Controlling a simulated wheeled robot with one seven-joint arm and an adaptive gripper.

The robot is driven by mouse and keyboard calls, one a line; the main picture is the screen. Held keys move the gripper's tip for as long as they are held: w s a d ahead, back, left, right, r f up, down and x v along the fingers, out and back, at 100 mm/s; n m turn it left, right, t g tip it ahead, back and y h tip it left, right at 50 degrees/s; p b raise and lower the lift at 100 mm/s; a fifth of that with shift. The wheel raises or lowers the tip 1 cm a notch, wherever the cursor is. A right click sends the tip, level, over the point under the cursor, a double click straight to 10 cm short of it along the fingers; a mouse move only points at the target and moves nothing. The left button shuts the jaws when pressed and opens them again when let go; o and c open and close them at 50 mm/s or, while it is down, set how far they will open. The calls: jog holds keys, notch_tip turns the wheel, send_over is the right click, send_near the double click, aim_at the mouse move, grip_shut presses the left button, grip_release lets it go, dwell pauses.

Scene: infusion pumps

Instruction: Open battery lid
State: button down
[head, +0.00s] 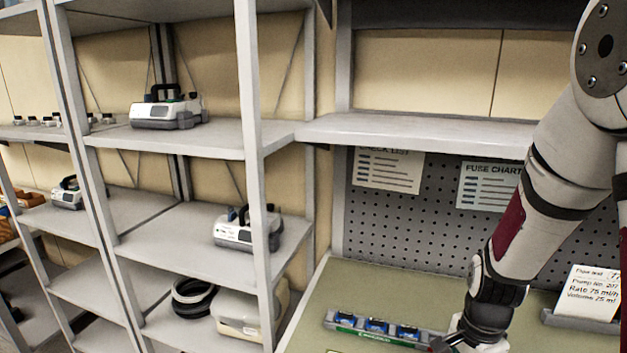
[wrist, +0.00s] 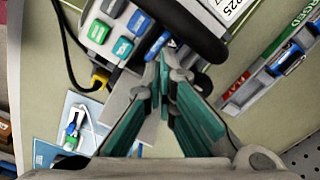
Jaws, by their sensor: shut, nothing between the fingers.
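In the wrist view, an infusion pump (wrist: 112,45) with coloured keys and a dark handle (wrist: 180,28) lies at the top, partly cut off by the frame. My gripper (wrist: 163,85) has teal finger pads and is shut and empty, with its tips over or close to the pump's lower edge. I cannot tell if they touch it. A pale grey panel (wrist: 122,100) shows just left of the fingers; I cannot tell whether it is the battery lid. In the head view my gripper (head: 445,343) is at the bottom edge, and this pump is out of frame.
A rack of blue batteries (head: 376,326) lies on the bench; its FLAT and CHARGED labels show in the wrist view (wrist: 262,80). Shelves (head: 190,140) with other pumps stand left of the bench.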

jog(key=shift+f+b, duration=0.65)
jog(key=shift+f, duration=0.7)
jog(key=shift+d, duration=0.1)
jog(key=shift+s+d, duration=0.4)
jog(key=shift+d, duration=0.25)
jog(key=shift+s+d, duration=0.35)
jog(key=shift+d, duration=0.25)
jog(key=shift+a, duration=0.15)
jog(key=shift+w+a+f, duration=0.1)
jog(key=shift+w+a, duration=0.3)
jog(key=shift+a, duration=0.35)
notch_tip(320, 180, up, 8)
jog(key=p, duration=0.5)
jog(key=shift+w, duration=0.15)
